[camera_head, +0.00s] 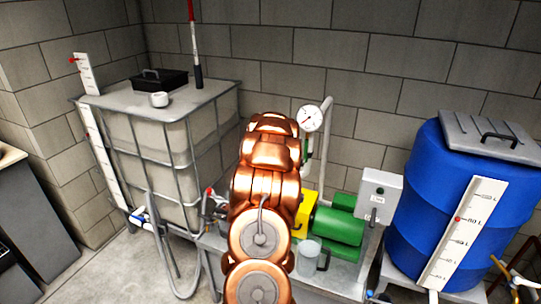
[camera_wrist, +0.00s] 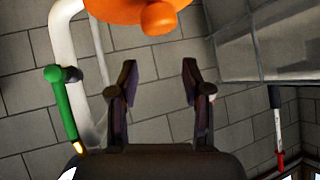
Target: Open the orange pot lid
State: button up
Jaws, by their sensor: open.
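The orange pot lid (camera_wrist: 125,10) shows at the top edge of the wrist view, cut off by the frame. A rounded orange knob (camera_wrist: 158,18) sticks out from it. My gripper (camera_wrist: 160,72) is open and empty, its two dark fingers pointing toward the orange part. The knob lies beyond the fingertips, roughly in line with the gap, and looks apart from them. In the head view I cannot make out the orange lid or my gripper; my copper arm covers the middle of the picture.
A white pipe (camera_wrist: 67,35) and a green lever (camera_wrist: 62,105) stand left of my fingers in the wrist view. In the head view there are a caged tank (camera_head: 155,135), a green pump motor (camera_head: 338,229), a control box (camera_head: 380,190), a gauge (camera_head: 310,118) and a blue barrel (camera_head: 425,190).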

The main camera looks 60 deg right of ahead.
jog(key=shift+s, duration=0.1)
jog(key=v, duration=1.2)
dwell(0.8)
